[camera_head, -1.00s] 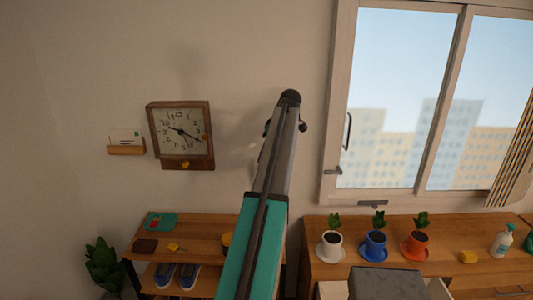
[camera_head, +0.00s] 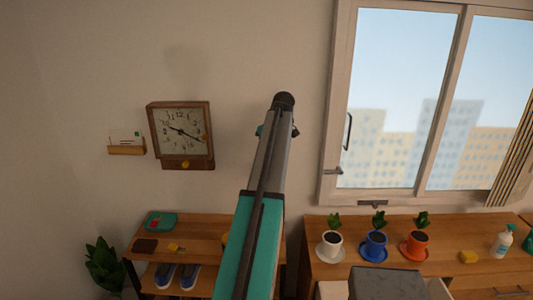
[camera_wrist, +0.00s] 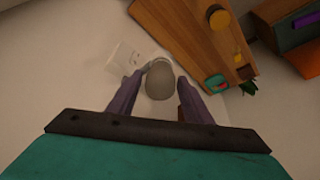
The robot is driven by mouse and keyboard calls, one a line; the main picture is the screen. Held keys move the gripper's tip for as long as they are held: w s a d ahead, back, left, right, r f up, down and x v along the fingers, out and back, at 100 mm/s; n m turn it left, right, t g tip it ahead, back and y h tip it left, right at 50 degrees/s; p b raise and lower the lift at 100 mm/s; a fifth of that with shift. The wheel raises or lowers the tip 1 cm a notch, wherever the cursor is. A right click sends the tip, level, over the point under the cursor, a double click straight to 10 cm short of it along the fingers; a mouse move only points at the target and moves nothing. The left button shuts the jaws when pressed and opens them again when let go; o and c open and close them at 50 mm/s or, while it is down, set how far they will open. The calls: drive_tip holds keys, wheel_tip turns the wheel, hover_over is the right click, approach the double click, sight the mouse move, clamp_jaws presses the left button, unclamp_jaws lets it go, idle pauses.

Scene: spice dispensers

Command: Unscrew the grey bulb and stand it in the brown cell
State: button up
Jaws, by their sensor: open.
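In the wrist view the grey bulb (camera_wrist: 160,82) shows as a rounded form between the two purple fingers of my gripper (camera_wrist: 158,95). The fingers are apart, one on each side of the bulb. I cannot tell whether either finger touches it. What the bulb is fixed to is not clear. In the head view my arm hides the bulb and most of my gripper. I cannot make out the brown cell in either view.
A pale wall plate (camera_wrist: 125,58) is left of the bulb. A wooden shelf (camera_head: 205,232) carries a teal tray (camera_head: 160,221) and small items. A wall clock (camera_head: 181,134) hangs above it. Potted plants stand on the cabinet (camera_head: 318,267) under the window.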

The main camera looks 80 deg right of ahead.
drive_tip(key=m+g+h, duration=0.1)
drive_tip(key=m, duration=0.2)
drive_tip(key=shift+m, duration=0.4)
drive_tip(key=shift+w+m+g+h+p, duration=0.2)
drive_tip(key=shift+m+g, duration=0.35)
drive_tip(key=shift+m, duration=0.75)
drive_tip(key=shift+s+m+g+h+p, duration=0.1)
drive_tip(key=shift+m+g+p, duration=0.3)
drive_tip(key=shift+m, duration=0.9)
drive_tip(key=shift+m+g, duration=0.25)
drive_tip(key=shift+m, duration=0.05)
drive_tip(key=m+g, duration=0.1)
drive_tip(key=m, duration=0.3)
drive_tip(key=shift+g, duration=0.3)
drive_tip(key=shift+m+g+y, duration=0.35)
drive_tip(key=shift+m+g, duration=0.05)
drive_tip(key=shift+m, duration=0.8)
drive_tip(key=shift+m+g+y, duration=0.35)
drive_tip(key=shift+m+g, duration=0.05)
drive_tip(key=shift+m, duration=0.8)
drive_tip(key=shift+c, duration=0.2)
